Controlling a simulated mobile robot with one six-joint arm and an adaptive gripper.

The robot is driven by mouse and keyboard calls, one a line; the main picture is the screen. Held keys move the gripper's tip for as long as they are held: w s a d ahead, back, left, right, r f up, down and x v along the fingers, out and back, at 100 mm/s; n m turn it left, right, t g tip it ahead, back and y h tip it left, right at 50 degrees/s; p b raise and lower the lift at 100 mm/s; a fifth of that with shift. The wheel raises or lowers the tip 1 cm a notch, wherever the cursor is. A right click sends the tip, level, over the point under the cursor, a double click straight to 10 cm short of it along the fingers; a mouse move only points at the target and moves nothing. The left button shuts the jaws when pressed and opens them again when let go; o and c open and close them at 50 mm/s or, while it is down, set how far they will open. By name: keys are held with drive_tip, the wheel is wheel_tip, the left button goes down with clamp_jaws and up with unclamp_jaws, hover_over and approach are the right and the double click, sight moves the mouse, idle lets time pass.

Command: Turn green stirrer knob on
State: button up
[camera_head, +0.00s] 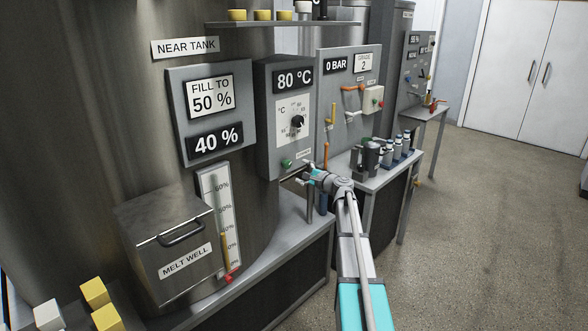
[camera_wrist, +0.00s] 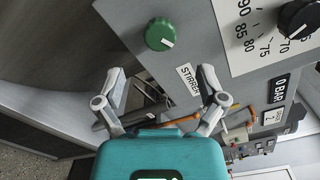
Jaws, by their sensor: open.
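The green stirrer knob (camera_head: 287,163) sits low on the grey control panel under the 80 °C display. In the wrist view the knob (camera_wrist: 160,34) is round, with a white mark pointing to the lower right of the picture. A STIRRER label (camera_wrist: 188,79) is beside it. My gripper (camera_wrist: 163,76) is open and empty, its two fingers spread apart. The knob appears beyond the fingertips, above the gap between them in the picture, and I see no contact. In the head view my gripper (camera_head: 298,173) is just below and right of the knob.
A black temperature dial (camera_head: 297,122) is higher on the same panel. The melt well box (camera_head: 170,245) and a level gauge (camera_head: 222,215) stand to the left. Orange-handled valves (camera_head: 352,88) and several small dark containers (camera_head: 372,158) are to the right. Open floor lies further right.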

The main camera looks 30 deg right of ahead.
drive_tip(key=shift+v, duration=2.1)
drive_tip(key=s+a+f+n+g+p, duration=0.1)
drive_tip(key=s+a+f+n+g, duration=0.25)
drive_tip(key=a, duration=0.45)
drive_tip(key=s+a+f+n+g+y+p, duration=0.1)
drive_tip(key=s+a+f+n+g, duration=0.2)
drive_tip(key=a, duration=0.6)
drive_tip(key=s+a+f+n+g+p, duration=0.1)
drive_tip(key=s+a+f+n+g, duration=0.1)
drive_tip(key=s+a+n+g, duration=0.45)
drive_tip(key=s+a+f+n+g+h+p, duration=0.1)
drive_tip(key=s+a+f+n+g+h, duration=0.1)
drive_tip(key=s, duration=0.6)
drive_tip(key=s+a+f+n+g+h+p, duration=0.2)
drive_tip(key=s+a+n+h, duration=0.2)
drive_tip(key=s, duration=0.5)
drive_tip(key=a+h, duration=0.1)
drive_tip(key=a, duration=0.1)
drive_tip(key=shift+s+a, duration=0.2)
drive_tip(key=shift+a, duration=0.05)
